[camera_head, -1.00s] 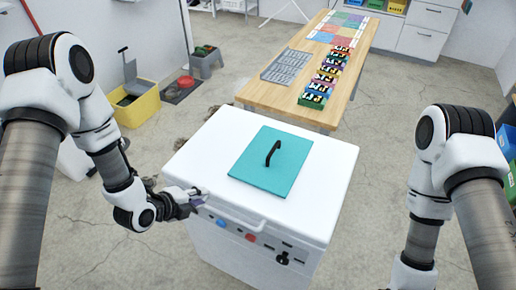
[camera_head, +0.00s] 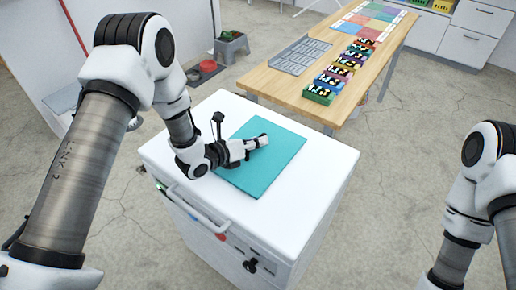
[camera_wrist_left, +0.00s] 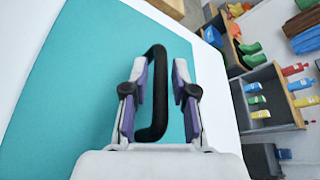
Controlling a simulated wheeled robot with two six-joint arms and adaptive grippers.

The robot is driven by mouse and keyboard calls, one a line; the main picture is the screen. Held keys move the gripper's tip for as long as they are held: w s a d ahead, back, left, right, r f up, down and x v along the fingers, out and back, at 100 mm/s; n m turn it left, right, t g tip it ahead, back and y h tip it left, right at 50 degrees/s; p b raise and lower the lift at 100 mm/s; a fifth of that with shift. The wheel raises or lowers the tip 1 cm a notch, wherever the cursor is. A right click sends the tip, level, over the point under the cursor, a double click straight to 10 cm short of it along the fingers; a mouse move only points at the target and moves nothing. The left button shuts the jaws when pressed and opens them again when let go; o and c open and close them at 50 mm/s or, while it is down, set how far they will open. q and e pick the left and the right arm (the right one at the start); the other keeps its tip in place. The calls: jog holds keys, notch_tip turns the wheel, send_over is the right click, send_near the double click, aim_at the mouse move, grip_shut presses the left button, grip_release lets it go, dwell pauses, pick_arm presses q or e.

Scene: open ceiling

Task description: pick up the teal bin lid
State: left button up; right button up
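The teal bin lid (camera_head: 272,168) lies flat on top of a white cabinet. It also shows in the left wrist view (camera_wrist_left: 60,90). Its black arched handle (camera_wrist_left: 162,90) stands up between the two fingers of my left gripper (camera_head: 262,141). In the left wrist view, the left gripper (camera_wrist_left: 160,68) is open, with one finger on each side of the handle and gaps between. In the head view the gripper hides most of the handle. My right gripper is outside the head view; only part of its arm shows at the right edge.
The white cabinet (camera_head: 320,180) has a front rail and buttons. Behind it, a wooden table (camera_head: 275,80) holds a grey tray (camera_head: 299,57), several small colourful boxes (camera_head: 335,78) and coloured squares. Shelves with bottles (camera_wrist_left: 268,98) show in the wrist view. Floor is clear at the right.

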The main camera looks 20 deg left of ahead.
pick_arm(q)
jog(key=shift+w, duration=0.2)
jog(key=shift+s+r, duration=0.1)
jog(key=shift+s, duration=0.15)
jog(key=shift+c, duration=0.7)
jog(key=shift+w, duration=0.1)
grip_shut()
